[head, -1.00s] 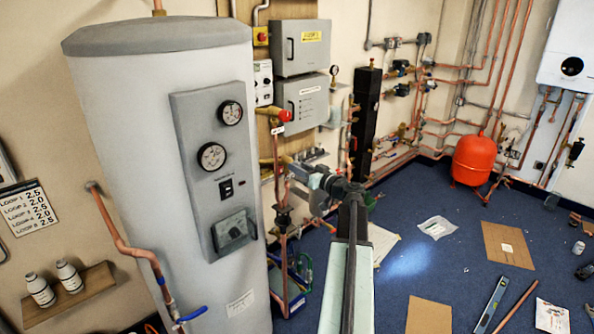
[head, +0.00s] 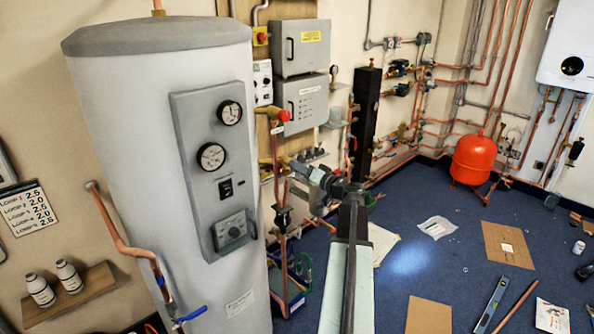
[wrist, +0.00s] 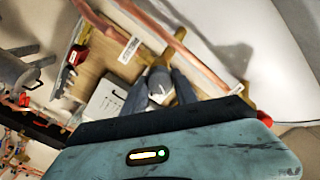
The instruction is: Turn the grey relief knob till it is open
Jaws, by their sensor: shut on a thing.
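The grey relief knob (wrist: 160,80) shows as a small light-grey piece between the fingers of my gripper (wrist: 158,76) in the wrist view. My gripper is shut on it, and the fingers hide most of its sides. A brass valve body (wrist: 186,92) sits right beside the fingers on the copper pipework. In the head view my gripper (head: 290,164) reaches left to the brass fitting (head: 267,162) beside the cylinder. The knob is too small and covered there to tell its angle.
The tall grey cylinder (head: 120,170) stands close to the left of my gripper. A red-capped valve (head: 283,115) is just above. Copper pipes (head: 277,190) run down beside it. Blue floor (head: 410,215) is open to the right, with loose items.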

